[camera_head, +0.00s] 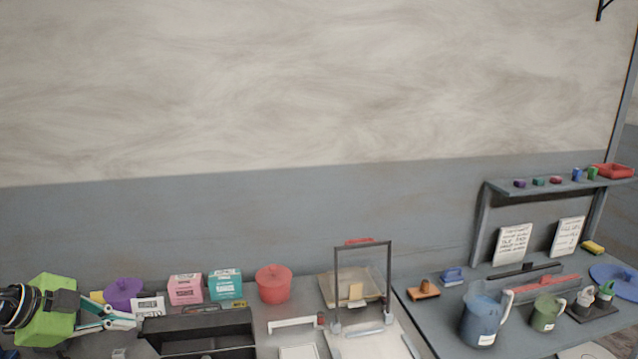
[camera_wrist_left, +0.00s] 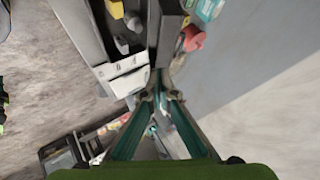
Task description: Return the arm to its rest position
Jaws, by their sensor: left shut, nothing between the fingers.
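My left gripper (camera_head: 133,322) comes in from the left edge of the head view, with a green body and teal fingers. Its fingers are shut with nothing between them. They are beside the left end of a dark open box (camera_head: 200,325) on the counter; I cannot tell whether they touch it. In the left wrist view the shut fingers (camera_wrist_left: 160,85) point toward the counter. My right gripper is not in either view.
Behind the box stand a purple pot (camera_head: 123,293), a pink box (camera_head: 186,289), a teal box (camera_head: 225,285) and a red pot (camera_head: 273,284). A metal frame (camera_head: 337,280) rises to the right. A blue jug (camera_head: 482,320) stands on the right counter. The wall above is bare.

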